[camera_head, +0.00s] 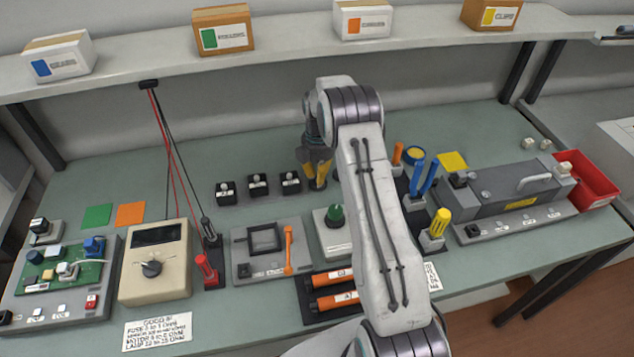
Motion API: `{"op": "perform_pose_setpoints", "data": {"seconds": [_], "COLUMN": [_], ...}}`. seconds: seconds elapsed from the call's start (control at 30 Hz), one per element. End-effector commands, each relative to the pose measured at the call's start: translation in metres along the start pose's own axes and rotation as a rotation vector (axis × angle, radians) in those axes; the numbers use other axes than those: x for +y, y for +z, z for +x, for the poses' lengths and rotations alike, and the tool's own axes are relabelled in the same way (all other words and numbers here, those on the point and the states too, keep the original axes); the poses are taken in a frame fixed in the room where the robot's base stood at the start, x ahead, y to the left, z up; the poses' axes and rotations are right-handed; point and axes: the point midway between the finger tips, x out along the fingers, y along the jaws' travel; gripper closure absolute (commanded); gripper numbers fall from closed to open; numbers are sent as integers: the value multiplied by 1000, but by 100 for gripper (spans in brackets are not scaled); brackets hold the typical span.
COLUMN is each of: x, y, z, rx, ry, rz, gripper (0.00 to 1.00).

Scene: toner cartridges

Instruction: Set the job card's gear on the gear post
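My gripper (316,182) points down at the middle of the bench, just right of a row of small black blocks. Its yellow-marked fingers are partly hidden by my arm, and their opening is unclear. The blocks, a left one (226,192), a middle one (258,184) and a right one (290,182), each carry a small greyish part too small to identify. I cannot pick out a gear or gear post with certainty. A white card (157,331) at the front left lists fuse, motor and lamp readings; no gear is legible on it. Another card (431,276) is partly behind my arm.
A beige meter (155,263) and a green circuit board (62,274) stand left. A grey machine (510,190) and red bin (588,183) are right.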

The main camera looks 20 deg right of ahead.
Motion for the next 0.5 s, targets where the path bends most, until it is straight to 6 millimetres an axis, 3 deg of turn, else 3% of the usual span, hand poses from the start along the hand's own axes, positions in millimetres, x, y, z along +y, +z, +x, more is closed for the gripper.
{"op": "perform_pose_setpoints", "data": {"seconds": [0.1,0.5], "x": [0,0], "y": [0,0], "z": [0,0], "rx": [0,0], "ry": [0,0], "rz": [0,0], "gripper": [100,100]}}
